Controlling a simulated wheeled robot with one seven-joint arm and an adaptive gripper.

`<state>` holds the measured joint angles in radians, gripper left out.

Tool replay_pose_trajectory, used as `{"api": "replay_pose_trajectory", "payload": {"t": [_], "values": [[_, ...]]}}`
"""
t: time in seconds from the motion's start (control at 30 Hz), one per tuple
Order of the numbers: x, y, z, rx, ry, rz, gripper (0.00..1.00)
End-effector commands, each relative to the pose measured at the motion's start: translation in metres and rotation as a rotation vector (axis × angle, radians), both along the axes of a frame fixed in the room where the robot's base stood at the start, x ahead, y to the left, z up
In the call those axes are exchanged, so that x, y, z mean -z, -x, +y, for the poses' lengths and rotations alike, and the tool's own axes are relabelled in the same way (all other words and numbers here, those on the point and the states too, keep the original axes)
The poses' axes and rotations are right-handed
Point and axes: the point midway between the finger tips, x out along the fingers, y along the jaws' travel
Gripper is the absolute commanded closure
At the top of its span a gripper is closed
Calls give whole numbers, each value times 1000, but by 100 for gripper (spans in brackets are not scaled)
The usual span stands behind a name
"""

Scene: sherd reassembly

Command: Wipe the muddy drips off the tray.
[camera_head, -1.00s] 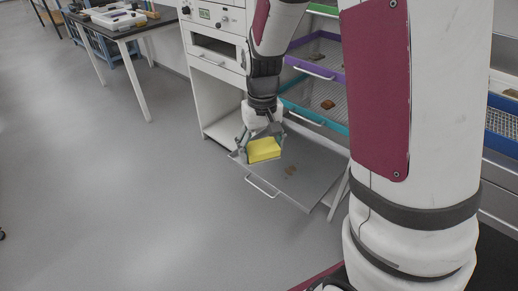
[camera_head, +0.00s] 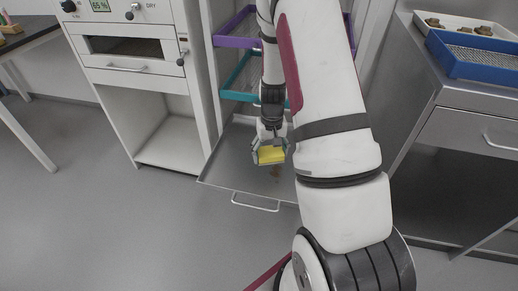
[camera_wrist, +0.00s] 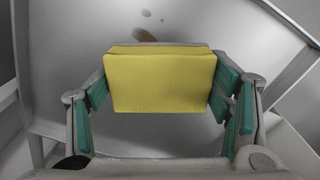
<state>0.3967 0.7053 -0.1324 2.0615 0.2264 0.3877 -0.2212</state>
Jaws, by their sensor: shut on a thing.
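My gripper (camera_head: 270,151) is shut on a yellow sponge (camera_head: 272,157), held by its two sides over the pulled-out grey metal tray (camera_head: 222,174). In the wrist view the sponge (camera_wrist: 160,82) sits squarely between the green-padded fingers. I cannot tell whether the sponge touches the tray.
The tray has a front handle (camera_head: 255,206). Purple (camera_head: 236,30) and teal (camera_head: 240,80) rack trays are above it. A white cabinet (camera_head: 140,85) stands at left. A metal counter (camera_head: 455,120) with a blue mesh tray (camera_head: 478,55) is at right. The floor in front is clear.

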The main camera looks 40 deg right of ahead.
Motion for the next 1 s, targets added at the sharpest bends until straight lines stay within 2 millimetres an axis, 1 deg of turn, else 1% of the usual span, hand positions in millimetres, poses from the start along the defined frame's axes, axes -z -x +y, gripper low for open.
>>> {"api": "replay_pose_trajectory", "payload": {"t": [0.27,0.73,0.83,1.0], "values": [[13,1,-2,5,0,-1,58],[56,1,-2,5,0,0,58],[61,1,-2,5,0,0,58],[62,1,-2,4,0,-1,58]]}}
